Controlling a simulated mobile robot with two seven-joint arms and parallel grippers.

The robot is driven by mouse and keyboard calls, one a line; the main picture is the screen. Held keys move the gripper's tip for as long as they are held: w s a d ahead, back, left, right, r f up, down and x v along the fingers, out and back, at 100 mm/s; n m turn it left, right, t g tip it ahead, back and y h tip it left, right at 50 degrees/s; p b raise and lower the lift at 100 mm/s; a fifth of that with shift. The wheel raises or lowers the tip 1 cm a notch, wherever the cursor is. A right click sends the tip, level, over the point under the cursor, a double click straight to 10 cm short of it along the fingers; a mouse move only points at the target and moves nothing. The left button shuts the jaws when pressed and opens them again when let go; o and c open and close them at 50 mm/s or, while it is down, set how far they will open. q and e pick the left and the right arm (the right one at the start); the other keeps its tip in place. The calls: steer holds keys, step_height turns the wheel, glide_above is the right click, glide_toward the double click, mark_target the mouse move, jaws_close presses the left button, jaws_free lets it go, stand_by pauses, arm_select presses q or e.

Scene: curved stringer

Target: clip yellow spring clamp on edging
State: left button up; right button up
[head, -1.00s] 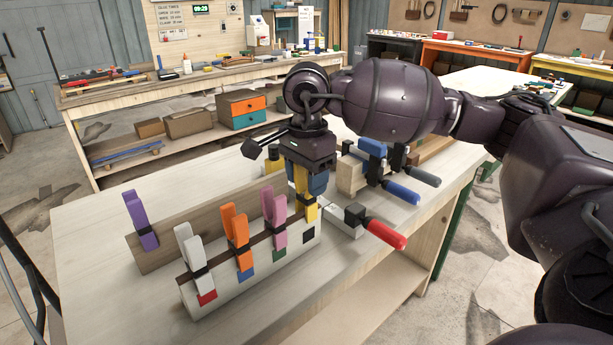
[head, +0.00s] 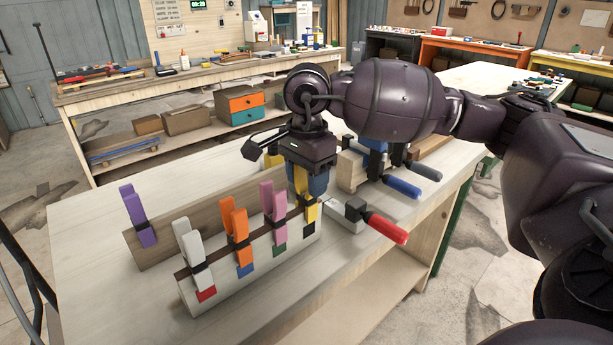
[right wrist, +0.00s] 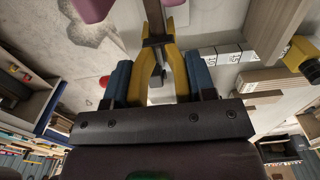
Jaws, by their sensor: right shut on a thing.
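The yellow spring clamp (head: 311,211) is between the blue-tipped fingers of my right gripper (head: 308,180), which are shut on its handles. It is upright over the right end of the dark edging (head: 257,232) on the white curved stringer (head: 240,288). The right wrist view also shows the clamp (right wrist: 142,88) between the blue fingers. Its jaws overlap the strip, but I cannot tell whether they grip it. White (head: 190,245), orange (head: 238,228) and pink (head: 273,210) clamps stand along the edging to the left. My left gripper is not in view.
A purple clamp (head: 136,212) stands on a brown board (head: 180,236) behind the stringer. A red-handled clamp (head: 385,228) and a blue-handled one (head: 402,187) lie to the right. The bench top (head: 85,235) is clear at the left.

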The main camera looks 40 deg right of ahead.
steer(key=shift+f, duration=0.4)
steer(key=o, duration=1.1)
steer(key=shift+o, duration=0.2)
